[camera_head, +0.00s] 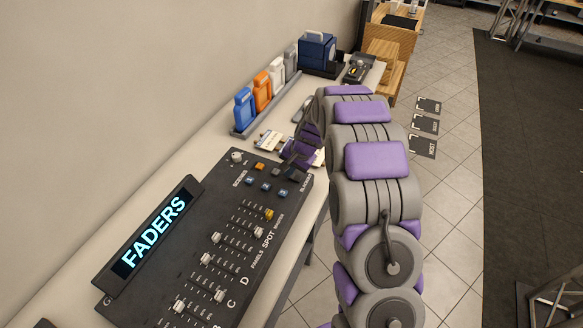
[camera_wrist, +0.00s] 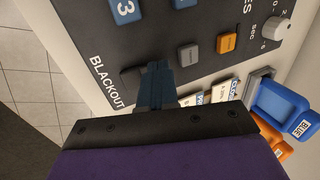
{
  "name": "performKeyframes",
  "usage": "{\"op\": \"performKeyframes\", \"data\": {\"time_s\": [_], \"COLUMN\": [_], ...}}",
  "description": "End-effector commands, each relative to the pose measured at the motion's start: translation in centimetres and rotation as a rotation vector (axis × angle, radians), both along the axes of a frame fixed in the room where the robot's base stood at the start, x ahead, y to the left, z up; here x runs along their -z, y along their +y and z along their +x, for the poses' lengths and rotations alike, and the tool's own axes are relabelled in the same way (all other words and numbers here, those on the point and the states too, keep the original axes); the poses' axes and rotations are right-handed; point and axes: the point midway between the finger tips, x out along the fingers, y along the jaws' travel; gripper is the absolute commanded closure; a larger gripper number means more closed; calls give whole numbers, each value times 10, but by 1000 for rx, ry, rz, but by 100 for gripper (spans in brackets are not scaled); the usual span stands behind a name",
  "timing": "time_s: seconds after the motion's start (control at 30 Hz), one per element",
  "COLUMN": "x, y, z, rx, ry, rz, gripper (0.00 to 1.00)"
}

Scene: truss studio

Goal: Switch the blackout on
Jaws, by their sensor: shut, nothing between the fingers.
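The dark lighting console (camera_head: 215,235) lies on the table, with a screen reading FADERS (camera_head: 155,235). In the head view my gripper (camera_head: 287,164) is above the console's far right corner. No lit sign shows on the button.
Near the fingers are a grey button (camera_wrist: 188,54), an orange button (camera_wrist: 227,43) and blue numbered buttons (camera_wrist: 125,10). A knob (camera_head: 236,156) sits at the far corner. Blue, orange and white bottles (camera_head: 262,90) stand behind the console. Small cards (camera_head: 268,141) lie near my wrist.

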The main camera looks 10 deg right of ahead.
Motion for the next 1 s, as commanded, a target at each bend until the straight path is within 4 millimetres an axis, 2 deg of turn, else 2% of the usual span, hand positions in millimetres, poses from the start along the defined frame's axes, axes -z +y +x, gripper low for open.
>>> {"op": "performKeyframes", "data": {"time_s": [0.77, 1.0], "x": [3, 2], "y": [1, -5], "z": [2, -2], "rx": [3, 4], "ry": [33, 33], "rz": [-40, -40], "gripper": [100, 100]}}
